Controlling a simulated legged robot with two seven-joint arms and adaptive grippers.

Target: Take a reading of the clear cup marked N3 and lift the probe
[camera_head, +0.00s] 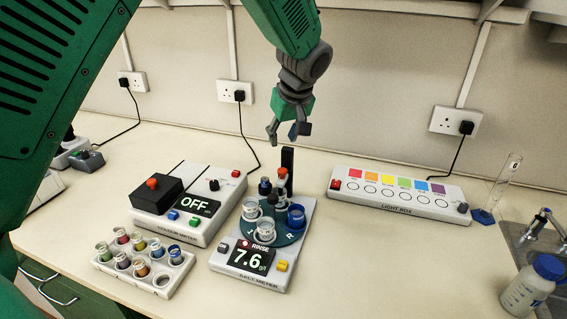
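The salt meter (236,262) stands mid-bench, its display reading "RINSE" and "7.6 g/l". Its dark round turntable (290,238) carries a few cups: a clear cup (265,231) at the front, another clear cup (250,209) at the left and a blue cup (296,215) at the right. The N3 mark is too small to read on any cup. The probe (282,180), red-topped and white, is beside a black post (288,162); its tip is hidden. My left gripper (283,138) is open and empty above the post. My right gripper is not in view.
A colour meter (175,228) reading "OFF" stands left, with a rack of coloured vials (155,291) before it. A light box (395,203), a glass cylinder (502,186), a sink tap (540,222) and a bottle (528,286) are right.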

